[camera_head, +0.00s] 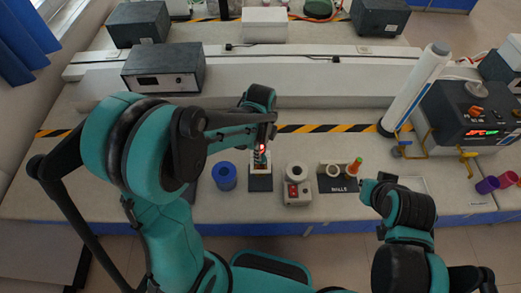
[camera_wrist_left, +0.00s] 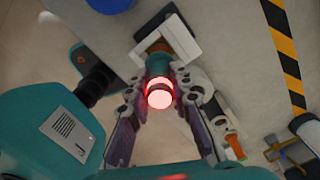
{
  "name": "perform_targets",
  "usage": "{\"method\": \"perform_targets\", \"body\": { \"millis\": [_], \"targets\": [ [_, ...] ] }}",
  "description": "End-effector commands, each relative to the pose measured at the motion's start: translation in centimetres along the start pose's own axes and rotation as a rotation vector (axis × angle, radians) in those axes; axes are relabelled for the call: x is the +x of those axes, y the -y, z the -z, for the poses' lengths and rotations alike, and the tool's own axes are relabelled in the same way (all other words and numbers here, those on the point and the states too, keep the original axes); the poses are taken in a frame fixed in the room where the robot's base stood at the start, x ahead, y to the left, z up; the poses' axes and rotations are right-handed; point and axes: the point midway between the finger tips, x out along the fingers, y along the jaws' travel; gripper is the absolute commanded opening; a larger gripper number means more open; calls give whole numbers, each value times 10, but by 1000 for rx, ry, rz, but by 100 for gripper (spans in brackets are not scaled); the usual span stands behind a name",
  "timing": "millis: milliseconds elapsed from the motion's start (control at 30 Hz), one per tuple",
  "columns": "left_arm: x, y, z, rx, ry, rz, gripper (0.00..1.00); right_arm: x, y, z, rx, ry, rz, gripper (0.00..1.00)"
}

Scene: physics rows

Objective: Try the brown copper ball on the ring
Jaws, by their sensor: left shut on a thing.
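My left gripper (camera_head: 261,146) is shut on the teal handle (camera_wrist_left: 158,68) of the brown copper ball, whose top end glows red. In the left wrist view a brown part (camera_wrist_left: 160,46) shows just past the handle, over the opening of the white square frame of the ring stand (camera_wrist_left: 190,38). In the head view the ring stand (camera_head: 260,183) is right below the gripper. I cannot tell whether the ball is above, in or through the ring. My right gripper (camera_head: 372,184) is at the right, beside the ball holder; its fingers are too small to read.
A dark holder marked BALLS (camera_head: 337,187) bears an orange and green handle (camera_head: 355,166). A box with a red button (camera_head: 297,194) stands between it and the ring stand. A blue cup (camera_head: 224,177) is left of the stand. A tilted white tube (camera_head: 415,88) rises at the right.

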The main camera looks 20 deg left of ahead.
Motion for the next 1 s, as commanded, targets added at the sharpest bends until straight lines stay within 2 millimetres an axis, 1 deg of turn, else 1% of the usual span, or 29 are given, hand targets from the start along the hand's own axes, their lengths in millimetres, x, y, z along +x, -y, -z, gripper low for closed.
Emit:
{"method": "perform_targets", "body": {
  "millis": [1000],
  "targets": [
    [8, 0, 0, 0, 0, 0, 0, 6, 0, -5, 0, 0, 0, 0]
  ]
}}
